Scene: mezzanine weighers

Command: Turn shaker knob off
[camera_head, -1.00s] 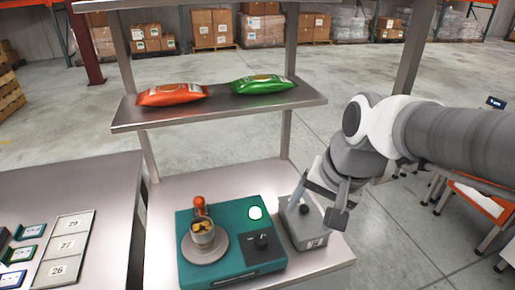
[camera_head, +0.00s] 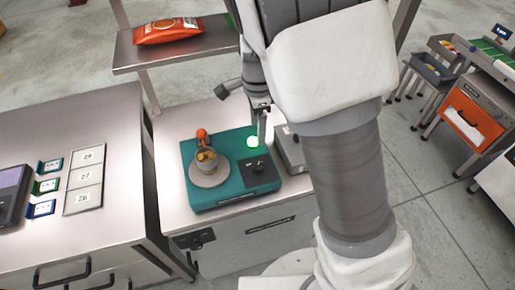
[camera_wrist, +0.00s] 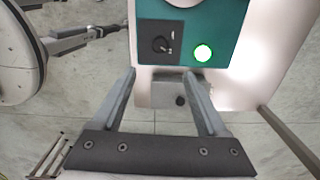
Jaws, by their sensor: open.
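The shaker is a teal box (camera_head: 214,178) on a metal bench. It has a grey round plate with a cup on it. Its black knob (camera_head: 257,167) sits on a dark panel at the right, beside a lit green lamp (camera_head: 252,141). In the wrist view the knob (camera_wrist: 161,45) and lamp (camera_wrist: 203,53) show at the top. My gripper (camera_wrist: 160,76) is open and empty, its fingertips just short of the teal box's edge in the picture. In the head view my arm hides part of the gripper.
A grey box (camera_head: 290,150) with a small black knob (camera_wrist: 180,100) stands close beside the shaker, between my fingers in the wrist view. A shelf (camera_head: 172,50) with a red bag (camera_head: 166,30) hangs above the bench.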

